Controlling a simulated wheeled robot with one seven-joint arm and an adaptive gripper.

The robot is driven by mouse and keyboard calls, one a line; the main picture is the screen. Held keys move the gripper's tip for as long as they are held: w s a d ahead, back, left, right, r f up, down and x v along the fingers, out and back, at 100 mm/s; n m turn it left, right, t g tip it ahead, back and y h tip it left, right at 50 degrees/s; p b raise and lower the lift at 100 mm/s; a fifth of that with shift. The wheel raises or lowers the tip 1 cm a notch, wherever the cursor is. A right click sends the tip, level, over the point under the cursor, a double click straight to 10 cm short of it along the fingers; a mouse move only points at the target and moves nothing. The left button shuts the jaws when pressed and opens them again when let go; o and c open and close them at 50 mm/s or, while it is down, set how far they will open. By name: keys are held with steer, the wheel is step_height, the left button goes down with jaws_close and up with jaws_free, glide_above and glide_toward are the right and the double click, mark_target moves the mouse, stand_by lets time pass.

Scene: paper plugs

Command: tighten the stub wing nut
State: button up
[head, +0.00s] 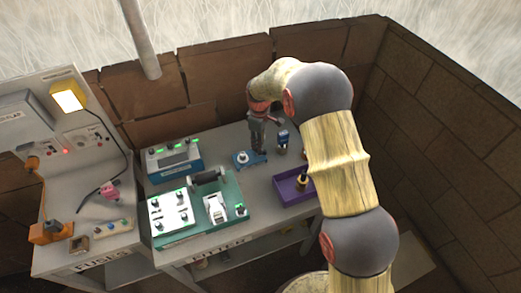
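My gripper (261,149) points down at the back of the middle table, its tips just right of a small blue fixture (242,160) with a pale round part on it. The tips look close to the fixture's right end; I cannot tell if they touch it. The view is too small to show whether the fingers are open or shut, or whether they hold anything. I cannot make out the stub wing nut for certain; it may be on the blue fixture or hidden by the gripper.
A purple tray (284,198) holding a brass-coloured piece stands at the right, partly behind my arm. A small blue-and-white item (283,138) stands behind it. A green board (226,223) and a blue instrument box (173,158) are at the left. Brick walls enclose the back and right.

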steer(key=shift+f+b, duration=0.5)
steer(key=shift+f, duration=0.8)
steer(key=shift+c, duration=0.9)
steer(key=c, duration=0.4)
jaws_close()
